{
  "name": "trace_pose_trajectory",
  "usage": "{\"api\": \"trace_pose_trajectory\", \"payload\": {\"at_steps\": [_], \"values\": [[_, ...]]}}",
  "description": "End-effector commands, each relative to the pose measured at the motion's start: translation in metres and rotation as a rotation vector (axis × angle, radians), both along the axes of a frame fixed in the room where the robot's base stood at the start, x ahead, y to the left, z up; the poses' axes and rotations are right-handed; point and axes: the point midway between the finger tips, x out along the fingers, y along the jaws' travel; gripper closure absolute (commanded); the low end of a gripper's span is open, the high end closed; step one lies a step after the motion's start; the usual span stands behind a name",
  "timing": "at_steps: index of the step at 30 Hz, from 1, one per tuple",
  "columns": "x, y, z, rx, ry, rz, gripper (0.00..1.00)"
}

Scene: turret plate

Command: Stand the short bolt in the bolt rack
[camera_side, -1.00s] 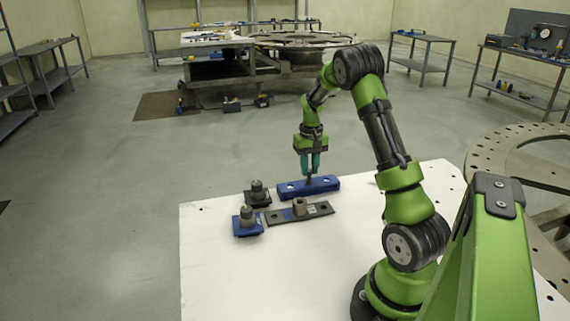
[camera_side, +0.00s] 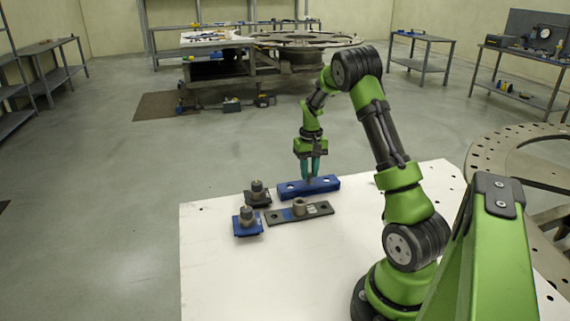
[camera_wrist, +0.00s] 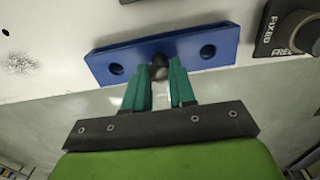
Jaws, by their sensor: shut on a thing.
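The blue bolt rack (camera_side: 329,183) lies on the white table as a long bar with round holes. It crosses the wrist view (camera_wrist: 103,55), where an open hole shows on each side of my fingers. My gripper (camera_side: 308,177) points down over the middle of the rack, its teal fingertips close to the rack's top. In the wrist view my gripper (camera_wrist: 163,75) is shut on the short bolt (camera_wrist: 160,71), a dark rounded piece at the rack's middle. The fingers hide most of the bolt. I cannot tell how far it sits in the middle hole.
A dark flat plate with a raised collar (camera_side: 298,209) lies in front of the rack. A dark block with a knob (camera_side: 257,195) and a blue-based block with a knob (camera_side: 247,223) stand to the left. The table's front is clear.

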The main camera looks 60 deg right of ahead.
Motion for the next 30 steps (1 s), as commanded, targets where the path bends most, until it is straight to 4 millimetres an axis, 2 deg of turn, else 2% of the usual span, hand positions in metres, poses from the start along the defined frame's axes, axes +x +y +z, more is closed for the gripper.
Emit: {"api": "trace_pose_trajectory", "payload": {"at_steps": [12, 13, 18, 24, 28, 30], "values": [[0.0001, -0.0001, -0.0008, -0.001, -0.001, 0.000, 1.00], [0.0001, -0.0001, -0.0008, -0.001, -0.001, 0.000, 0.72], [0.0001, -0.0001, -0.0007, -0.001, -0.001, 0.000, 0.46], [0.0001, -0.0001, -0.0007, -0.001, -0.001, 0.000, 0.45], [0.0000, 0.0000, -0.0010, 0.000, 0.000, 0.000, 0.28], [0.0000, 0.0000, -0.0010, 0.000, 0.000, 0.000, 0.28]]}}
